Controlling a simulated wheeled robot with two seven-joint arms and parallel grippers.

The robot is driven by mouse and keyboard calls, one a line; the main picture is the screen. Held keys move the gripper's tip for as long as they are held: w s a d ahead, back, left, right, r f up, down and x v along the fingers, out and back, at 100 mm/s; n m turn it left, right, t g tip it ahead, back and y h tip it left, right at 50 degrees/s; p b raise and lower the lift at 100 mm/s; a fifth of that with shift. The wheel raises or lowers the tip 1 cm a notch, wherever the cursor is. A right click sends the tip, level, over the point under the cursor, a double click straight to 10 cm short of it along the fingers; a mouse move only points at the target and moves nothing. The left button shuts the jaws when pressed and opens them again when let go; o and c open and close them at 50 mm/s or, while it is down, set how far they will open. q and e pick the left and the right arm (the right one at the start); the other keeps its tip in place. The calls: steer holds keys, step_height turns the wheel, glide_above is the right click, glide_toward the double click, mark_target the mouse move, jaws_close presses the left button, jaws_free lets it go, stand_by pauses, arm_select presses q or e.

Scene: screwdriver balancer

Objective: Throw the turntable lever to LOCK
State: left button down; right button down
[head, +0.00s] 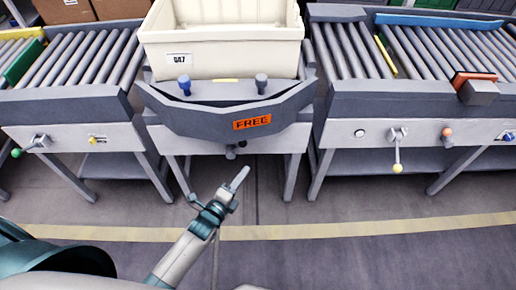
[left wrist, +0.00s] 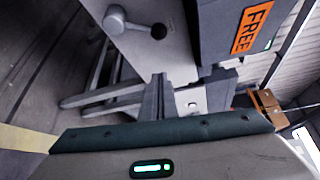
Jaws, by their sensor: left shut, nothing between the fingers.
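The turntable (head: 215,113) stands in the middle of the head view, with an orange FREE label (head: 252,122) on its dark front. Its lever (head: 231,154) is small and partly hidden under that front, with a dark knob. In the left wrist view the lever's grey hub (left wrist: 115,18) and black knob (left wrist: 158,31) show at the top, beside the FREE label (left wrist: 252,27). My left gripper (head: 240,177) is shut and empty, below and in front of the lever, apart from it. My right gripper is not in view.
A cream bin (head: 220,50) sits on the turntable. Roller conveyors stand on the left (head: 70,60) and right (head: 420,52), with their own levers, one green-knobbed (head: 16,153), one yellow-knobbed (head: 397,168). The floor in front, with a yellow stripe (head: 350,229), is clear.

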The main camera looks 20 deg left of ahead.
arm_select(q)
steer(key=shift+w+d+r, duration=0.15)
steer(key=shift+r, duration=0.15)
steer(key=w+a+p, duration=0.1)
steer(key=w, duration=0.8)
steer(key=shift+w+a+f+p, duration=0.15)
steer(key=shift+a+f+p, duration=0.1)
steer(key=shift+p, duration=0.1)
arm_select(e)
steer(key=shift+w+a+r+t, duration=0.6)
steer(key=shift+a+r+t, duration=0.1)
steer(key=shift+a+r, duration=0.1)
